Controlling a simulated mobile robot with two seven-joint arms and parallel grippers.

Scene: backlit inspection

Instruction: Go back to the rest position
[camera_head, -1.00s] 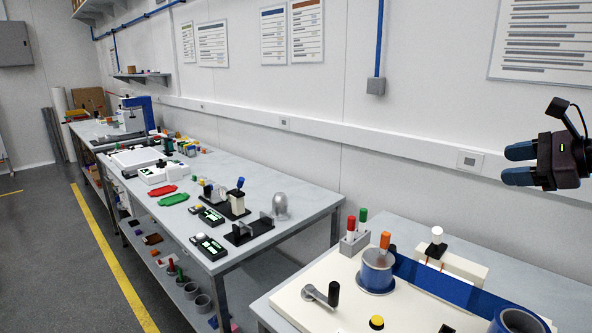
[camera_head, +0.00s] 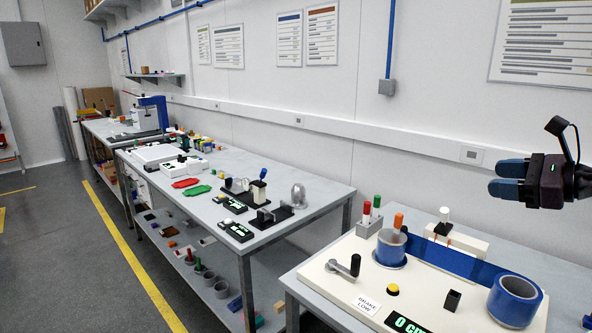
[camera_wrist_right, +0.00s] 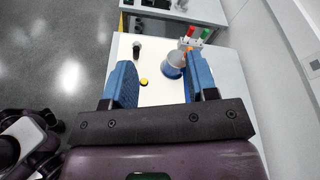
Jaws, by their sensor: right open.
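My right gripper (camera_head: 508,178) is at the right of the head view, in the air above the near table (camera_head: 313,270), with its blue fingers apart and nothing between them. The right wrist view looks past the same open fingers (camera_wrist_right: 158,82) down onto the cream board (camera_wrist_right: 150,95). My left gripper is not in the head view. No object touches the right gripper.
The cream board (camera_head: 345,292) carries a crank (camera_head: 347,267), a yellow button (camera_head: 393,290), a blue belt (camera_head: 445,258) and a blue roll (camera_head: 514,300). A farther bench (camera_head: 315,195) holds several small devices. The wall stands behind the tables.

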